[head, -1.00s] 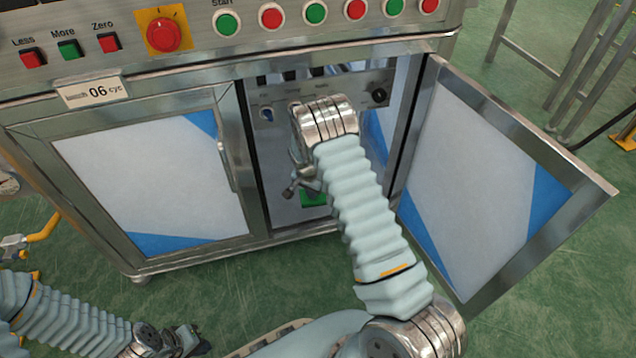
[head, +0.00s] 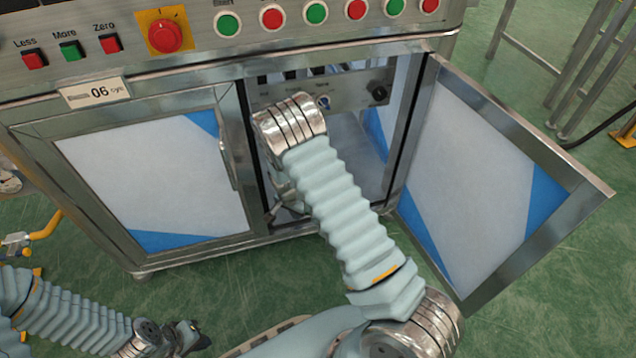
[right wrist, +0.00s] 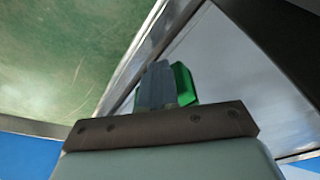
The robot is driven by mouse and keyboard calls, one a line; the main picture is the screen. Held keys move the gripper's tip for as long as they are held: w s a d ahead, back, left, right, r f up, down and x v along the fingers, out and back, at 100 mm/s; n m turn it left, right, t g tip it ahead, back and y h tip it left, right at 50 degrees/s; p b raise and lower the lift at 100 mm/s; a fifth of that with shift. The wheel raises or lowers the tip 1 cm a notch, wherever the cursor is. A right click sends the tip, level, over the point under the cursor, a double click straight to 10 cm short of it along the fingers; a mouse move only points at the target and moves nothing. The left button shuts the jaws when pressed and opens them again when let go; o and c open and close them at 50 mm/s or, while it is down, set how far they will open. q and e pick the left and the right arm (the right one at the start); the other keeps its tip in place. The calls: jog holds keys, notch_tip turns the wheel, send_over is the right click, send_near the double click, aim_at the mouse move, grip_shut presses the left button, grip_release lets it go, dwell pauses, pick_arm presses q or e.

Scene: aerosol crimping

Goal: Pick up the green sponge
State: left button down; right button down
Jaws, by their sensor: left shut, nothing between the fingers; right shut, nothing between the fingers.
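The green sponge (right wrist: 184,84) shows in the right wrist view, just right of and partly behind the fingers of my right gripper (right wrist: 157,85). These fingers are shut together with nothing between them. I cannot tell whether they touch the sponge. In the head view, my right arm reaches into the open cabinet (head: 350,150), and the gripper is largely behind its wrist. The sponge is hidden there. My left gripper (head: 192,338) is shut and empty at the bottom left of the head view, outside the cabinet.
The right cabinet door (head: 480,190) stands open to the right. The left door (head: 150,185) is closed beside the opening. A panel with a black knob (head: 377,93) is at the back of the cabinet. A row of buttons (head: 316,14) runs above.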

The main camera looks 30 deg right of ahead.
jog(key=shift+r, duration=0.1)
dwell(0.6)
jog(key=shift+r+p, duration=0.5)
jog(key=shift+r, duration=0.2)
notch_tip(320, 180, up, 13)
jog(key=s+a+p, duration=0.1)
jog(key=a+p, duration=0.1)
jog(key=shift+s+f, duration=0.15)
